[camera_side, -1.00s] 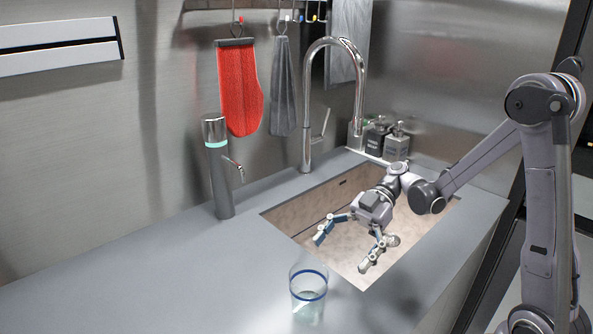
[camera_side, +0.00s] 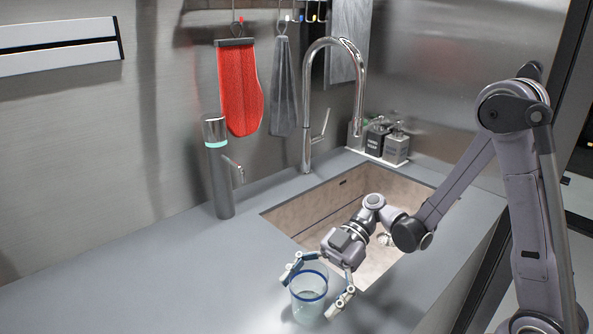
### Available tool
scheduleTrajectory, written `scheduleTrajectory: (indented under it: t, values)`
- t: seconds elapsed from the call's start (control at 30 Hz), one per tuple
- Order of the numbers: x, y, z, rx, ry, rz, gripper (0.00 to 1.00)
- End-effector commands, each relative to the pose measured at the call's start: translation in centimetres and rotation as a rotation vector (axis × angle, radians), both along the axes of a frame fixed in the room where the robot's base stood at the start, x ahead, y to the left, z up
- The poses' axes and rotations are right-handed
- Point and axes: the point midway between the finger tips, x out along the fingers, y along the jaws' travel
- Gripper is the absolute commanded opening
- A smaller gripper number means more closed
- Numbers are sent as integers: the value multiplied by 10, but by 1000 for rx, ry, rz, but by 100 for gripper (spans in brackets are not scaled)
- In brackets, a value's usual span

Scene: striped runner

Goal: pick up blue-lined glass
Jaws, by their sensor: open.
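The blue-lined glass (camera_side: 308,307) stands upright on the grey counter, in front of the sink's near-left edge. It is clear with a blue band near its rim. My gripper (camera_side: 312,288) is open, with one finger at the glass's upper left and the other at its right. The fingers straddle the glass in the picture. I cannot tell whether either finger touches it.
The sink basin (camera_side: 312,209) lies behind the glass, under my arm. A tall chrome faucet (camera_side: 307,120) and a slim dark dispenser (camera_side: 219,180) stand behind. Soap bottles (camera_side: 396,145) are at the back right. The counter (camera_side: 140,285) to the left is clear.

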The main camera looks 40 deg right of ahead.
Motion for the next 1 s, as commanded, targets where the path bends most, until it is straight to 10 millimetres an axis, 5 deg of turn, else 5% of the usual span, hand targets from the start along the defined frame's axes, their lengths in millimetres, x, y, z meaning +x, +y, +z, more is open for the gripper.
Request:
scheduleTrajectory:
  t: [0.17, 0.43, 1.0]
  values:
    - [0, 0, 0, 0, 0, 0, 93]
    - [0, 0, 0, 0, 0, 0, 22]
    - [0, 0, 14, 1, -1, 0, 21]
